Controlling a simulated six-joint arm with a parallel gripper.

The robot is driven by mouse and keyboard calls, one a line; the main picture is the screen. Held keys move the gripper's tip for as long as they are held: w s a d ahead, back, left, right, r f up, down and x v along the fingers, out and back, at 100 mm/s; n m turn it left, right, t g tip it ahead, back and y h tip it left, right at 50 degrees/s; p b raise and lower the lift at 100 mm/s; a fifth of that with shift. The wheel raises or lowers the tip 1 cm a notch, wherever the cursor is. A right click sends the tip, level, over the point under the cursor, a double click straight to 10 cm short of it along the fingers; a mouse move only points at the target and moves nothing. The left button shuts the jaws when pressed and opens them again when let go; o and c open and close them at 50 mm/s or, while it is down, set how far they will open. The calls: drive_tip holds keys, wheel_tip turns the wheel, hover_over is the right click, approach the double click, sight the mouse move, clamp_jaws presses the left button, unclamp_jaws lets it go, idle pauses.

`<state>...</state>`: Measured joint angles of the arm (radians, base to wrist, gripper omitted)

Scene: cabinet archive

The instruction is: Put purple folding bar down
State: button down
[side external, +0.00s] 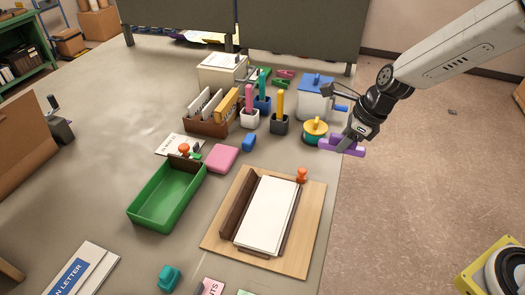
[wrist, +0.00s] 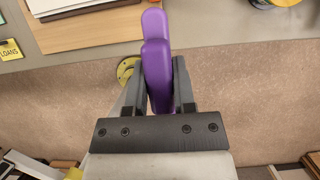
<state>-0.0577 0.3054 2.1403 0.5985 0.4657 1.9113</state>
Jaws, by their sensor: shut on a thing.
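The purple folding bar (side external: 344,146) is held by my gripper (side external: 349,139) at the right edge of the table in the side view. In the wrist view the purple folding bar (wrist: 156,55) stands lengthwise between the two dark fingers of my gripper (wrist: 162,85), which are shut on it. In the wrist view the bar's far end reaches over the table edge, and floor shows beside and below it. I cannot tell its exact height.
The wooden board (side external: 311,222) with a white paper stack (side external: 267,213) lies left of and nearer than the bar. A yellow and teal round item (side external: 315,130) and a blue-lidded container (side external: 316,98) stand close by. A green tray (side external: 148,214) is further left. Bare tabletop (side external: 110,120) lies at the left.

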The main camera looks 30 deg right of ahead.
drive_tip(key=w+a+f, duration=0.1)
drive_tip(key=w+f, duration=0.3)
drive_tip(key=w, duration=0.5)
hover_over(293, 156)
drive_tip(key=s+d, duration=0.1)
drive_tip(key=s, duration=0.1)
drive_tip(key=shift+w+f, duration=0.2)
drive_tip(key=shift+f, duration=2.45)
drive_tip(key=shift+f, duration=0.1)
drive_tip(key=shift+w+f, duration=0.2)
drive_tip(key=shift+f, duration=1.55)
drive_tip(key=shift+f, duration=0.15)
drive_tip(key=shift+c, duration=2.2)
unclamp_jaws()
